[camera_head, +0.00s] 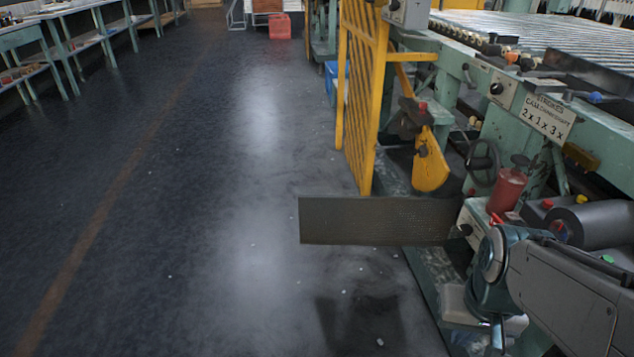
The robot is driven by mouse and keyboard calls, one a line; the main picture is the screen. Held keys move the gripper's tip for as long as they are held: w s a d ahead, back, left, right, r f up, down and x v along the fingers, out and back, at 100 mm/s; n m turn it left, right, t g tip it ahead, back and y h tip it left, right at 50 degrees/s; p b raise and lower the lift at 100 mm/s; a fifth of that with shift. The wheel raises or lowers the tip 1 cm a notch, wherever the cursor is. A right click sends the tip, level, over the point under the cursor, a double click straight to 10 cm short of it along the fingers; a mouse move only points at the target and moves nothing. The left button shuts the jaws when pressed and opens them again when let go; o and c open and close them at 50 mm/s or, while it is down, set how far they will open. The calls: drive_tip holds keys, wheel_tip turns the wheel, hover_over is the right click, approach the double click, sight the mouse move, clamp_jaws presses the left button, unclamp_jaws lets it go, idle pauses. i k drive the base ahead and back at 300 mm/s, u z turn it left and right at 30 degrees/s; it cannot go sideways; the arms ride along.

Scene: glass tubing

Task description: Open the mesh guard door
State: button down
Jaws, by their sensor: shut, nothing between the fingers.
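A dark, finely textured flat panel (375,220), which looks like the mesh guard door, stands on edge and juts left from the machine into the aisle. Its left end is free over the floor. Its right end meets the machine near a small pale box (467,228); the hinge is not clear. A taller yellow barred guard (366,85) stands behind it. My grey and teal arm (565,295) crosses the lower right, to the right of and nearer than the panel. My gripper cannot be made out, so its contact with the panel is not shown.
The green machine (460,62) fills the right side, with a handwheel (482,162), a red canister (507,190) and a yellow curved guard (431,160). The dark floor (200,230) left of the panel is open. Benches (70,38) stand far left; a red crate (279,25) is at the back.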

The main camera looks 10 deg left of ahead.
sight(407, 205)
drive_tip(key=u, duration=1.25)
drive_tip(key=i, duration=0.9)
drive_tip(key=z, duration=0.5)
drive_tip(key=i, duration=0.85)
drive_tip(key=z, duration=0.55)
